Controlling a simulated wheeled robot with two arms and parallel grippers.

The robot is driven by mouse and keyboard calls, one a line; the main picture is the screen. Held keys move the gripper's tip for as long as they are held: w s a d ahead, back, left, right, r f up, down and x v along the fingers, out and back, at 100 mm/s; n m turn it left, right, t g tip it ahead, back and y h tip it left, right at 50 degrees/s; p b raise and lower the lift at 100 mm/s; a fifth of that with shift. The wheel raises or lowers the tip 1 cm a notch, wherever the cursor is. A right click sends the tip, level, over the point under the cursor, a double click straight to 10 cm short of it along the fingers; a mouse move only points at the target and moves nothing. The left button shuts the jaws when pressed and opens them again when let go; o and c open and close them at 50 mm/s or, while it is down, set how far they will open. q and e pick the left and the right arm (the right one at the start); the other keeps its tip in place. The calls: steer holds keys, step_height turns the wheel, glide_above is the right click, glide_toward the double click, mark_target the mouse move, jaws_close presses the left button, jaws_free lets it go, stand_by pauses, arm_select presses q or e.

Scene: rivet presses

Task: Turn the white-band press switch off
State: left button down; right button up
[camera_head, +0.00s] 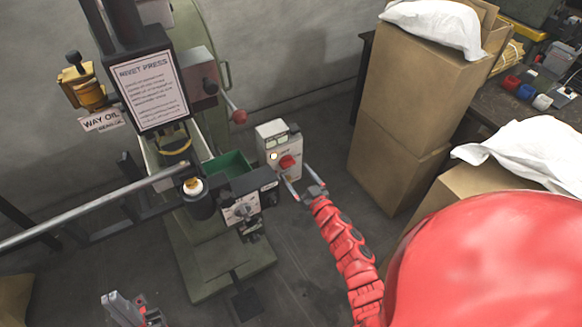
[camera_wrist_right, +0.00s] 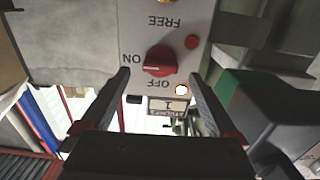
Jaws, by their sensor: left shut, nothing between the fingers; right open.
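The switch box (camera_head: 280,150) is a pale grey box beside the rivet press, with a red knob (camera_head: 287,162) on its front. In the right wrist view the red knob (camera_wrist_right: 160,62) shows upside-down labels around it, and its white mark points toward ON. My right gripper (camera_head: 296,174) is open just in front of the box. Its fingertips frame the knob in the right wrist view (camera_wrist_right: 160,76), with no visible contact. My left gripper (camera_head: 124,302) is shut and empty at the lower left. A black cylinder with a white ring (camera_head: 194,186) is on the press.
The green press base (camera_head: 205,262) and a control unit with a dial (camera_head: 241,208) stand left of the box. A green bin (camera_head: 228,164) is close by. Stacked cardboard boxes (camera_head: 405,100) stand to the right. A metal bar (camera_head: 90,210) crosses the left side.

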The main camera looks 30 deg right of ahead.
mark_target(290, 167)
steer(key=shift+w+a, duration=0.1)
steer(key=shift+w, duration=1.85)
steer(key=shift+c, duration=0.2)
steer(key=c, duration=1.3)
steer(key=shift+c, duration=0.2)
